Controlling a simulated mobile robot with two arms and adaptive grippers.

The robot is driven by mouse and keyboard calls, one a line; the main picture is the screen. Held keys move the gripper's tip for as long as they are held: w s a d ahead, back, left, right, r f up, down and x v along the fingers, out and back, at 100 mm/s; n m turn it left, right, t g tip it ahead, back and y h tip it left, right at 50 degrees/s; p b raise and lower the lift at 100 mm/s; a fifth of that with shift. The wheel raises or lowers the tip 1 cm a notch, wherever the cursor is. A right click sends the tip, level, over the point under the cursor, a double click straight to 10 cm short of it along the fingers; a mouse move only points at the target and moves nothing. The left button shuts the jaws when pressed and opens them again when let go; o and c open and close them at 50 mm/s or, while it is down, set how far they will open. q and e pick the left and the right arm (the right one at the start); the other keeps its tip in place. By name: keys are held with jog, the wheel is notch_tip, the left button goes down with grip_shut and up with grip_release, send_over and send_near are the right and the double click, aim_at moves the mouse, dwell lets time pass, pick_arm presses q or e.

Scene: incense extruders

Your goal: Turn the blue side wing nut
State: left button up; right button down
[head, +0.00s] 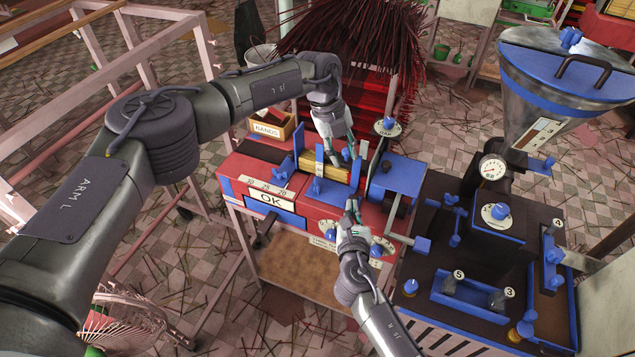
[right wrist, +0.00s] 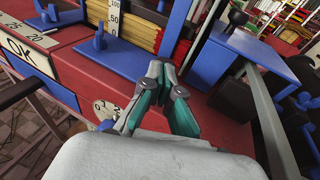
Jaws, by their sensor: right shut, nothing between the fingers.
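The red bench machine has a blue front plate (head: 330,193) with a small upright blue nut (head: 317,187); this nut also shows in the right wrist view (right wrist: 99,39). More blue knobs sit around it, one on the GAP dial (head: 386,127). I cannot tell which is the side wing nut. My left gripper (head: 338,158) reaches down from above over the yellow stack (head: 325,168); its fingertips are too small to tell open or shut. My right gripper (head: 352,208) is shut and empty, in front of the machine's red top, right of the front plate. Its fingertips meet in the right wrist view (right wrist: 161,72).
A blue side block (head: 400,174) stands right of the stack. A dark machine with a hopper (head: 565,75) stands at the right. A red fan (head: 125,320) is at the lower left.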

aim_at(317, 184)
pick_arm(q)
jog(key=a+m+y, duration=0.1)
jog(key=a+y, duration=0.2)
jog(key=a, duration=0.3)
jog(key=f, duration=1.2)
jog(key=shift+w+d, duration=0.15)
jog(key=shift+w, duration=0.25)
grip_shut()
